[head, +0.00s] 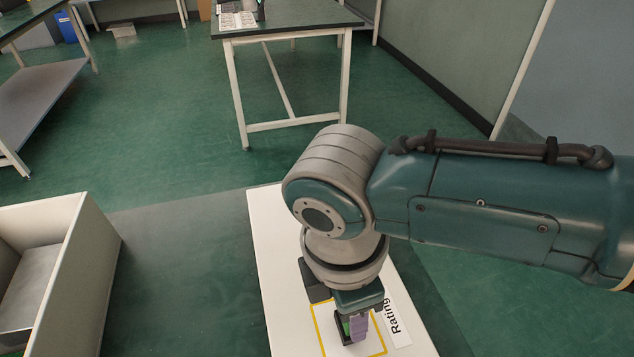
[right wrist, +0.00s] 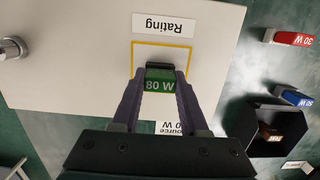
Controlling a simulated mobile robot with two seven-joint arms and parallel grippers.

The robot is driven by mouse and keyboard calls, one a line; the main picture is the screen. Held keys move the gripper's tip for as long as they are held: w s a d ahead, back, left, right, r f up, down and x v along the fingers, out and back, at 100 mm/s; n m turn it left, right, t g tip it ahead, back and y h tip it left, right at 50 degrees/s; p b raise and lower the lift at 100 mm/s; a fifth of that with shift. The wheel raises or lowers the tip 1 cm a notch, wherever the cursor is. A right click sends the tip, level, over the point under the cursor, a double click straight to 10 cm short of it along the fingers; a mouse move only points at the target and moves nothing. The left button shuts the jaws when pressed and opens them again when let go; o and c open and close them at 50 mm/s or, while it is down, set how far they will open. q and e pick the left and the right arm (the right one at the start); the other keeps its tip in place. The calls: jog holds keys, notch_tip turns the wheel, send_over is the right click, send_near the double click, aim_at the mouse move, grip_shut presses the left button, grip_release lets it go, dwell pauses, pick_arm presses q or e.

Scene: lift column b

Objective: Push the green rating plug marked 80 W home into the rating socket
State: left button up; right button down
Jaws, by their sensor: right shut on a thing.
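My right gripper (right wrist: 160,80) is shut on the green rating plug (right wrist: 160,86), whose white "80 W" marking faces the right wrist camera between the two purple fingers. The plug's far end meets the black rating socket (right wrist: 158,67), inside a yellow outline on the white panel. How deep it sits cannot be told. In the head view my right gripper (head: 355,327) points down at the panel, with a sliver of the green plug (head: 345,326) showing at the black socket; the gripper hides most of both. My left gripper is not in view.
A "Rating" label (right wrist: 165,26) is beside the yellow outline on the white panel (head: 275,240). The right wrist view shows a red plug (right wrist: 292,38), a blue plug (right wrist: 295,97) and a black open box (right wrist: 270,148). A pale open bin (head: 85,270) stands at left in the head view.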

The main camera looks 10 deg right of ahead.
jog(key=shift+f, duration=0.15)
jog(key=shift+c, duration=1.8)
grip_release()
notch_tip(320, 180, up, 10)
jog(key=a+p, duration=0.1)
jog(key=p, duration=0.1)
jog(key=shift+p, duration=0.35)
jog(key=shift+a+f, duration=0.1)
